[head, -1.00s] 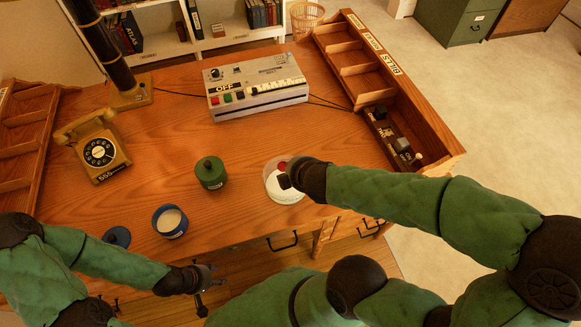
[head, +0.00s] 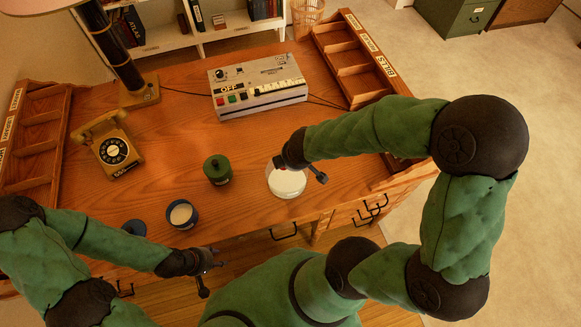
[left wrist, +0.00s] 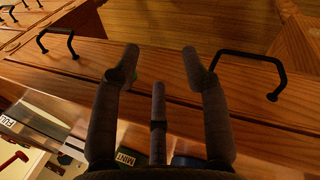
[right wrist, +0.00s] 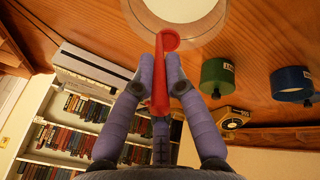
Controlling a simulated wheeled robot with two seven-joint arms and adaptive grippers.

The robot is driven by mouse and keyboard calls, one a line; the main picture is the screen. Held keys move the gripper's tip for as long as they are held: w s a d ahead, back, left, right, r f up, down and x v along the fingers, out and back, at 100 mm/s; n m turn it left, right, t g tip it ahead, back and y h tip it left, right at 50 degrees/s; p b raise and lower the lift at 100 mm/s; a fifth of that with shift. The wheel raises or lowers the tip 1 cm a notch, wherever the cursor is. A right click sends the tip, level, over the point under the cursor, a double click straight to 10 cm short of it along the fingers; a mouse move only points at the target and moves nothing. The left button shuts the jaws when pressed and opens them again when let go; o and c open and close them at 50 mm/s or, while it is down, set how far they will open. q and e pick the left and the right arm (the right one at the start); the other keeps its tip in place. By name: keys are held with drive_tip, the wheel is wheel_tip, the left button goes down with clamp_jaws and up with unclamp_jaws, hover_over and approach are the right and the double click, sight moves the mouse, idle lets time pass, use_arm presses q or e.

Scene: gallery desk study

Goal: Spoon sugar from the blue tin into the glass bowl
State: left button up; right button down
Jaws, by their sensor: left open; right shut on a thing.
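The blue tin (head: 180,217) stands open on the desk with white sugar inside. Its blue lid (head: 133,229) lies on the desk to its left. The glass bowl (head: 287,184) stands to the right of the green tin and has white in it. My right gripper (right wrist: 160,78) is shut on a red spoon (right wrist: 160,60), whose head is close to the bowl (right wrist: 185,12) in the right wrist view. In the head view the arm hides most of the spoon. My left gripper (left wrist: 160,55) is open and empty at the desk's front edge, by the drawer handles.
A lidded green tin (head: 217,170) stands between the blue tin and the bowl. A telephone (head: 108,145) is at the left and a grey machine (head: 258,88) at the back. A lamp base (head: 138,93) and wooden racks (head: 350,60) edge the desk.

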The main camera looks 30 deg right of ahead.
drive_tip(key=shift+w+d+r+g+p, duration=0.1)
drive_tip(key=shift+w+r+g+p, duration=0.35)
drive_tip(key=shift+p, duration=1.65)
drive_tip(key=shift+w+d+r+g+p, duration=0.15)
drive_tip(key=shift+w+g+p, duration=0.5)
drive_tip(key=shift+p, duration=1.4)
drive_tip(key=shift+f+g+p, duration=0.15)
drive_tip(key=shift+g+p, duration=0.15)
drive_tip(key=shift+p, duration=0.2)
drive_tip(key=w+g+p, duration=0.1)
drive_tip(key=p, duration=0.4)
drive_tip(key=w+g+p, duration=0.1)
drive_tip(key=p, duration=0.4)
drive_tip(key=shift+d+g+y, duration=0.15)
drive_tip(key=shift+g+y, duration=0.15)
drive_tip(key=shift+y, duration=0.1)
drive_tip(key=shift+w+p, duration=0.1)
drive_tip(key=shift+p, duration=0.3)
wheel_tip(320, 180, up, 3)
drive_tip(key=shift+p, duration=0.95)
drive_tip(key=shift+f, duration=0.1)
